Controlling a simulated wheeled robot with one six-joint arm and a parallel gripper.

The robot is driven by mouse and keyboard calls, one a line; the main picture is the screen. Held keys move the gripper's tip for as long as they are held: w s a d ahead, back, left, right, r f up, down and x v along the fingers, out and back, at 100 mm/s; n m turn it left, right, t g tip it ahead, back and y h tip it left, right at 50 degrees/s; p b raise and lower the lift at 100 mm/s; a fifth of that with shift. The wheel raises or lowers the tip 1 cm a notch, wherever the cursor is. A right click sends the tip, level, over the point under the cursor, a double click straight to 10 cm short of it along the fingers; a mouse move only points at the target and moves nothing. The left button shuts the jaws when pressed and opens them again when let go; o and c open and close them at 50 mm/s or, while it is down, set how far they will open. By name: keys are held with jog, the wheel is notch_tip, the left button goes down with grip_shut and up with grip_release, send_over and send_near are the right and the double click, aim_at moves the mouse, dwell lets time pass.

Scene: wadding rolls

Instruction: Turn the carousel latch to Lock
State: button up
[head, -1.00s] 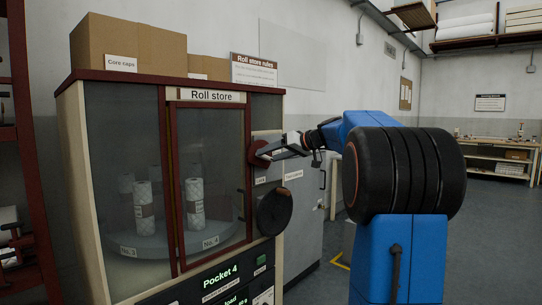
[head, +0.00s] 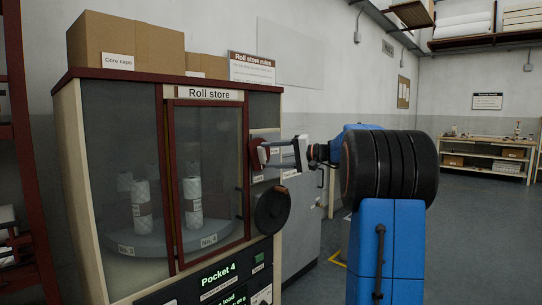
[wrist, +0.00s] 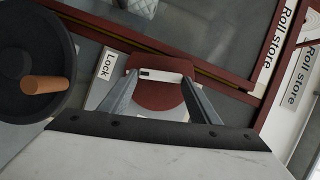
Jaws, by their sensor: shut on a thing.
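The carousel latch (head: 254,156) is a dark red round knob on the front of the roll store, right of its glass door. In the wrist view the latch (wrist: 158,94) shows a pale bar across it, between my fingers. My gripper (head: 264,153) is shut on the latch, one finger on each side; it also shows in the wrist view (wrist: 158,78). A white "Lock" label (wrist: 107,63) lies just left of the latch in the wrist view. Where the latch points exactly is hard to tell.
A black handwheel (head: 272,210) with a brown knob (wrist: 45,84) sits below the latch. The glass door (head: 208,180) is shut, with white rolls (head: 193,203) on the carousel behind it. Boxes (head: 130,45) stand on top. Open floor lies to the right.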

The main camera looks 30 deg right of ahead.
jog(key=shift+d+f+m+t+y, duration=0.1)
jog(key=shift+f+m+t+y, duration=0.05)
jog(key=shift+m, duration=0.4)
jog(key=shift+f+m+t+y, duration=0.1)
jog(key=shift+m+t+y, duration=0.05)
jog(key=shift+m, duration=0.4)
jog(key=o, duration=1)
jog(key=shift+o, duration=0.2)
jog(key=v, duration=1.7)
jog(key=shift+d+f, duration=0.15)
jog(key=shift+s, duration=0.15)
